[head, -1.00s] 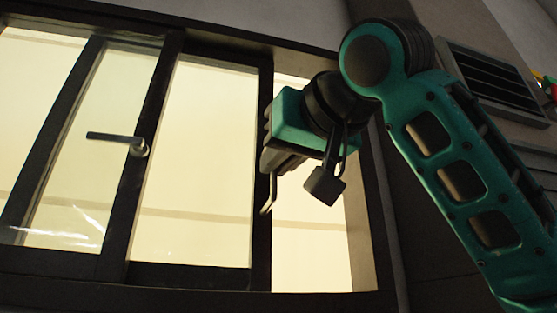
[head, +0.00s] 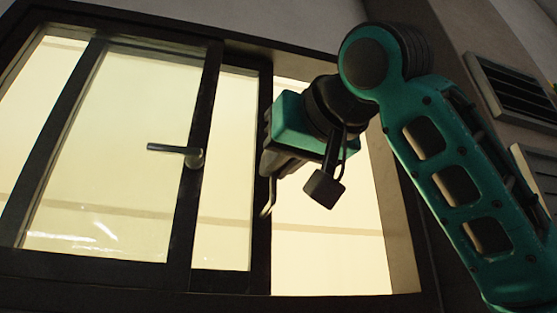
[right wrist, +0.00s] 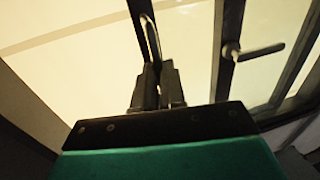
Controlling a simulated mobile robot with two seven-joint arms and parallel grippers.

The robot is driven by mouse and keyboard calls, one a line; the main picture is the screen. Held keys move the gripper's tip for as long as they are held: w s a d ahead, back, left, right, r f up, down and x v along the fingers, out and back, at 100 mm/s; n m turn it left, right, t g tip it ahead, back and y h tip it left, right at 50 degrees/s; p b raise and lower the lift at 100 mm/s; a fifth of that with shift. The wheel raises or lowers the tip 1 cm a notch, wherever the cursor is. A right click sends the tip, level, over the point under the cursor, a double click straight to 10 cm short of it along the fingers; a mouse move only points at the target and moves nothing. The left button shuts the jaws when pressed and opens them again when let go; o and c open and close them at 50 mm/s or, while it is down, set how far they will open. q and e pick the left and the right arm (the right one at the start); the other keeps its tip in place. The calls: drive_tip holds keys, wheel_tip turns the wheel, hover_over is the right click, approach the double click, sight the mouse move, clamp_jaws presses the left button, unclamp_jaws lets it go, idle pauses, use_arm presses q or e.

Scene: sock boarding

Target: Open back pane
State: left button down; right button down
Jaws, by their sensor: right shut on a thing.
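The back pane (head: 229,170) is a dark-framed sliding window pane, partly behind the front pane (head: 120,140). A slim, light metal pull handle (head: 269,205) stands on its right upright; it also shows in the right wrist view (right wrist: 150,38). My right gripper (head: 268,176) is shut on this handle, its fingers together at the handle's end in the right wrist view (right wrist: 157,82). The exact contact is partly hidden by the fingers. An opening (head: 325,245) lies between the back pane and the right jamb. My left gripper is not in view.
The front pane carries a lever handle (head: 175,150) on its right upright, left of my right gripper. The window's dark sill (head: 330,303) runs along the bottom. Dark slatted vents (head: 507,88) are on the wall at right.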

drive_tip(key=c, duration=1.2)
unclamp_jaws()
drive_tip(key=shift+s, duration=0.1)
drive_tip(key=b+v, duration=0.2)
drive_tip(key=v, duration=1)
drive_tip(key=shift+s+d+b, duration=0.25)
drive_tip(key=shift+s+b, duration=0.05)
drive_tip(key=shift+b, duration=0.1)
